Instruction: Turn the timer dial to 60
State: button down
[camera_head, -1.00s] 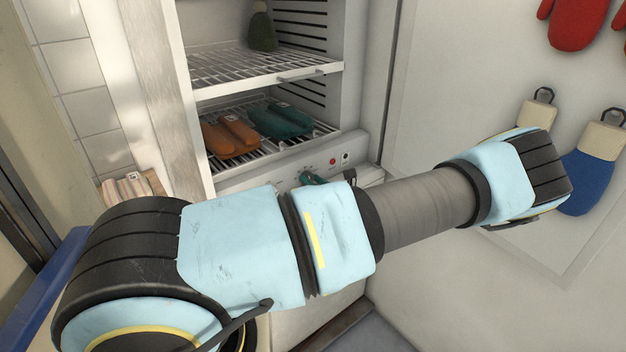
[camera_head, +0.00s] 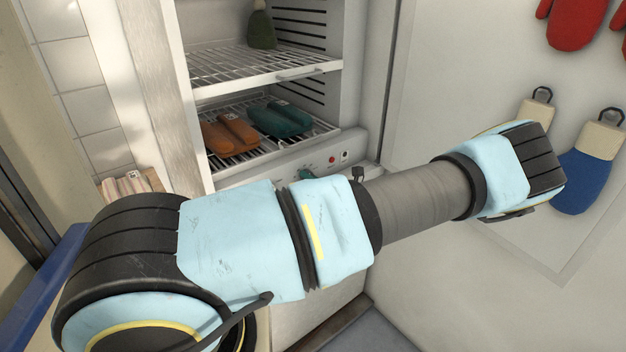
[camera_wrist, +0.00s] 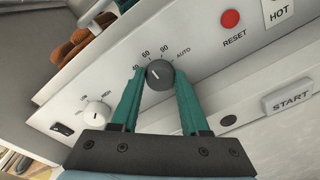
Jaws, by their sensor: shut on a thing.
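The timer dial (camera_wrist: 160,75) is a dark grey round knob on the white control panel, with printed marks including 60, 90 and AUTO around its upper side. A short white pointer line on its face slants toward the upper left, roughly on the side of the 60; I cannot tell its exact alignment. My gripper (camera_wrist: 159,77) has teal fingers, one on each side of the dial, and is shut on it. In the head view the teal fingers (camera_head: 305,172) show small at the panel, and my arm hides the dial.
On the same panel are a white knob (camera_wrist: 97,113), a red RESET button (camera_wrist: 230,19) and a START button (camera_wrist: 288,101). Above it, an open cabinet holds wire racks (camera_head: 262,70) with orange and teal items. Mitts (camera_head: 590,170) hang on the right wall.

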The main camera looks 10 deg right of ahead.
jog(key=shift+c, duration=2)
grip_release()
jog(key=b+v, duration=0.3)
jog(key=v, duration=0.7)
jog(key=shift+s, duration=0.4)
jog(key=shift+d, duration=0.15)
